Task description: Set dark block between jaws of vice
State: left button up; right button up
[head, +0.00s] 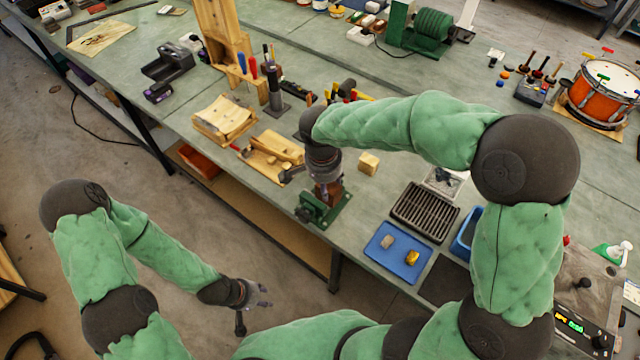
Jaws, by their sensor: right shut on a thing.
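The green vice (318,212) stands at the front edge of the bench, near the middle of the head view. My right gripper (326,190) points down right over the vice, shut on what looks like the dark block. The block is largely hidden by the fingers, and I cannot tell whether it sits between the jaws or just above them. My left gripper (264,296) hangs over the floor in front of the bench, away from the vice. Its fingers are too small to tell open from shut.
A wooden cube (369,163) lies behind the vice. To the right are a blue mat (384,262) with two small pieces and a dark ribbed tray (425,212). Wooden cradles (225,118) stand to the left. My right arm arches over the bench.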

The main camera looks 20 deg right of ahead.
jog(key=w+f, duration=0.6)
jog(key=w, duration=0.1)
jog(key=shift+d+f+b, duration=0.2)
jog(key=shift+f+b, duration=0.15)
notch_tip(320, 180, down, 3)
jog(key=shift+w+f, duration=0.1)
jog(key=shift+f, duration=0.1)
jog(key=shift+b, duration=0.3)
jog(key=shift+f+b, duration=0.25)
jog(key=shift+b, duration=0.1)
jog(key=shift+f, duration=0.2)
